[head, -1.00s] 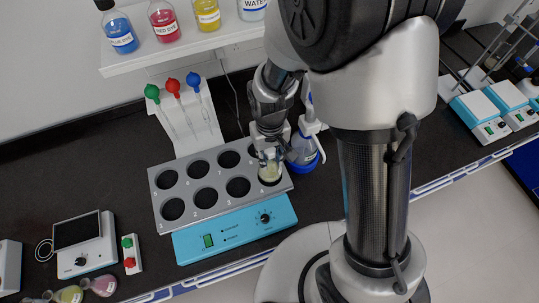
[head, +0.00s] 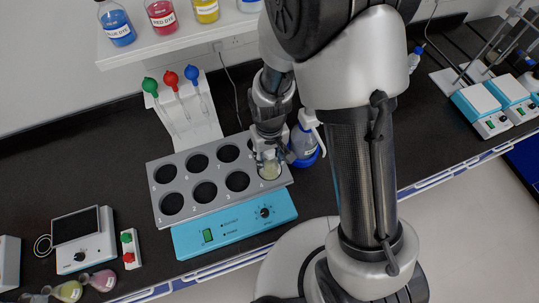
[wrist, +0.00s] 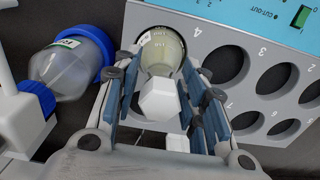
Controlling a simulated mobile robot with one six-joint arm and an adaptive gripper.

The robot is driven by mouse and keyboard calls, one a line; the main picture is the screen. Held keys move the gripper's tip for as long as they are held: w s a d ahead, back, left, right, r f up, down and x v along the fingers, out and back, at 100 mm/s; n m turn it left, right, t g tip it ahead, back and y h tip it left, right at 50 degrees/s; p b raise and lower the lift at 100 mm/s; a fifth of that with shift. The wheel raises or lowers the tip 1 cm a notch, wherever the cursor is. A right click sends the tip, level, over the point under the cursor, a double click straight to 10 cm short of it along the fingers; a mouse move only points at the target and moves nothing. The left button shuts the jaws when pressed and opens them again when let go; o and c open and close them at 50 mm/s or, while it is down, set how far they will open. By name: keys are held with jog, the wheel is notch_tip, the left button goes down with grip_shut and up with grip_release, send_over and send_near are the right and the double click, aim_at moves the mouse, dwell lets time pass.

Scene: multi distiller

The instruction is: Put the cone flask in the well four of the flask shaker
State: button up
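The cone flask (wrist: 160,50) holds pale yellow liquid and has measuring marks. It stands in well four of the flask shaker, the well beside the one marked 3; it also shows in the head view (head: 270,169). The flask shaker (head: 234,222) has a grey top plate with two rows of numbered wells and a blue front. The other wells look empty. My gripper (wrist: 160,75) is around the flask from above, also seen in the head view (head: 268,157). Its fingers stand apart on both sides, with slim gaps to the flask. A white faceted piece hides part of the flask.
A blue-capped wash bottle (head: 304,145) stands close to the right of my gripper. A rack with coloured pipette bulbs (head: 187,110) stands behind the shaker. Several flasks (head: 70,290) stand at the lower left. Bottles line the shelf (head: 180,45) above.

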jog(key=shift+o, duration=0.3)
notch_tip(320, 180, up, 12)
jog(key=shift+r+p, duration=0.25)
jog(key=shift+p, duration=0.75)
notch_tip(320, 180, up, 6)
jog(key=t, duration=0.1)
send_over(278, 168)
jog(key=s+d+r+m+t, duration=0.3)
jog(key=s+d+r, duration=0.5)
jog(key=s+r, duration=0.4)
jog(key=shift+s+d+r+t, duration=0.15)
jog(key=shift+s+d+t, duration=0.05)
jog(key=shift+s+t, duration=0.15)
